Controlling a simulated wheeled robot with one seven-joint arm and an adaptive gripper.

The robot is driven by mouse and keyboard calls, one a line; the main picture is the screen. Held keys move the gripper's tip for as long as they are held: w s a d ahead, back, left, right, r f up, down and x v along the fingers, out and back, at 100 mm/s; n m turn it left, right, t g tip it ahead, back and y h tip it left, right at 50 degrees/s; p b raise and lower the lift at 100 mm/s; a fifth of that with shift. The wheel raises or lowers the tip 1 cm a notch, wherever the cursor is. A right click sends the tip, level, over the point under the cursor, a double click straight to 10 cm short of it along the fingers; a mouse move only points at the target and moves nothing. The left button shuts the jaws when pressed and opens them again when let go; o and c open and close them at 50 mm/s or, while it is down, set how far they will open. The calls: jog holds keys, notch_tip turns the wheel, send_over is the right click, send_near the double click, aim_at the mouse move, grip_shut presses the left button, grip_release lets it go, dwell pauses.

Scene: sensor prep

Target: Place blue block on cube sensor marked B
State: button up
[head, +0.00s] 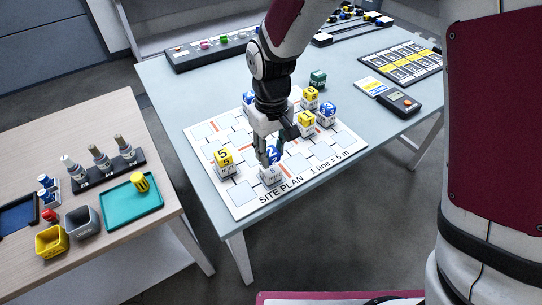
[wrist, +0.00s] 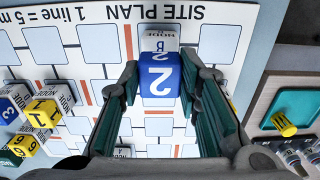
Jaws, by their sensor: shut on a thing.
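The blue block (head: 270,155), marked 2, is between the fingertips of my gripper (head: 268,150). In the wrist view the blue block (wrist: 158,78) shows between the two fingers (wrist: 158,88), which are shut on it. A white cube sensor (head: 272,175) stands on the site plan's front edge, directly below the block. In the wrist view this cube (wrist: 155,38) shows just past the block, its label reading NODE and what looks like B. The block is at the cube's top; I cannot tell whether they touch.
The site plan sheet (head: 239,197) lies on the table. A white cube with a yellow block 5 (head: 223,158) stands left of my gripper. Several cubes with yellow and blue blocks (head: 308,122) stand to the right and behind. A green block (head: 318,78) is farther back.

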aim_at(271, 152)
jog(key=shift+f, duration=1.65)
jog(key=shift+f, duration=0.1)
jog(key=o, duration=1)
jog(key=shift+f, duration=0.1)
notch_tip(271, 152, up, 12)
jog(key=shift+r, duration=0.2)
jog(key=shift+d, duration=0.1)
